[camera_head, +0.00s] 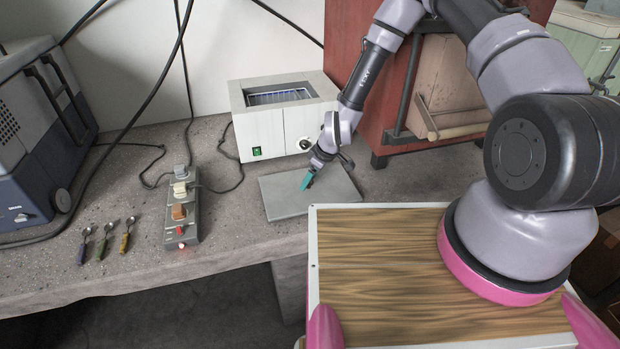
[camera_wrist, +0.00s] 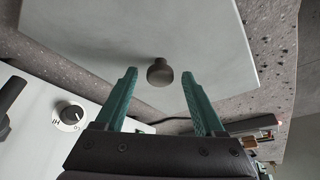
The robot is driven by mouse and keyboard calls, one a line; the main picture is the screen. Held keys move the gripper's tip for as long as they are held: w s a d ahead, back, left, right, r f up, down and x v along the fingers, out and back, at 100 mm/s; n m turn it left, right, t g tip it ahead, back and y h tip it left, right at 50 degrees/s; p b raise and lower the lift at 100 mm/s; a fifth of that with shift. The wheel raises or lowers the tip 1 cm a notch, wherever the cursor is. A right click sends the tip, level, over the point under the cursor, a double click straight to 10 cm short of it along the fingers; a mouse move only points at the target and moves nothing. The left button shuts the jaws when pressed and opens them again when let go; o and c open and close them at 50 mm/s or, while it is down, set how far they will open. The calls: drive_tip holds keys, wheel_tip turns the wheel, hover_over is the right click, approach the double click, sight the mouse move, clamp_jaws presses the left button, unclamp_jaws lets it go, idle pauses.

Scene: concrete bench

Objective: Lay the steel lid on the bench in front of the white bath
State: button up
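The steel lid (camera_head: 285,198) is a flat grey plate. It appears to lie flat on the bench in front of the white bath (camera_head: 270,136), close to the bench's front edge. In the wrist view the lid (camera_wrist: 110,28) fills the upper middle, with a dark round knob (camera_wrist: 160,73) on it. My gripper (camera_head: 306,183) is over the lid in the head view. In the wrist view my gripper (camera_wrist: 159,74) is open, its teal fingers on either side of the knob with gaps at both sides. The knob is hidden in the head view.
The bench (camera_head: 130,190) carries a switch strip (camera_head: 180,210), several small-handled spoons (camera_head: 105,240) and a blue-grey case (camera_head: 40,130) at left. A red cabinet (camera_head: 350,50) stands behind my arm. The bath's dial (camera_wrist: 70,115) is close to my gripper in the wrist view.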

drive_tip(key=d+r+m+t+h, duration=0.15)
drive_tip(key=d+r, duration=0.35)
drive_tip(key=r, duration=0.7)
drive_tip(key=s+d+r+m, duration=0.1)
drive_tip(key=d+r+m, duration=0.3)
drive_tip(key=r, duration=0.9)
drive_tip(key=d+r+m+t, duration=0.1)
drive_tip(key=d+r, duration=0.5)
drive_tip(key=r, duration=0.6)
drive_tip(key=s+d+r+m+t, duration=0.1)
drive_tip(key=s+d+r+m, duration=0.3)
drive_tip(key=s+r, duration=0.5)
drive_tip(key=s+d+r+m+t, duration=0.1)
drive_tip(key=s+d+r+m, duration=0.4)
drive_tip(key=s+r, duration=0.4)
drive_tip(key=shift+s+r+m, duration=0.4)
drive_tip(key=shift+r+m, duration=0.05)
drive_tip(key=shift+r, duration=0.2)
drive_tip(key=shift+d+t, duration=0.1)
drive_tip(key=shift+t, duration=0.15)
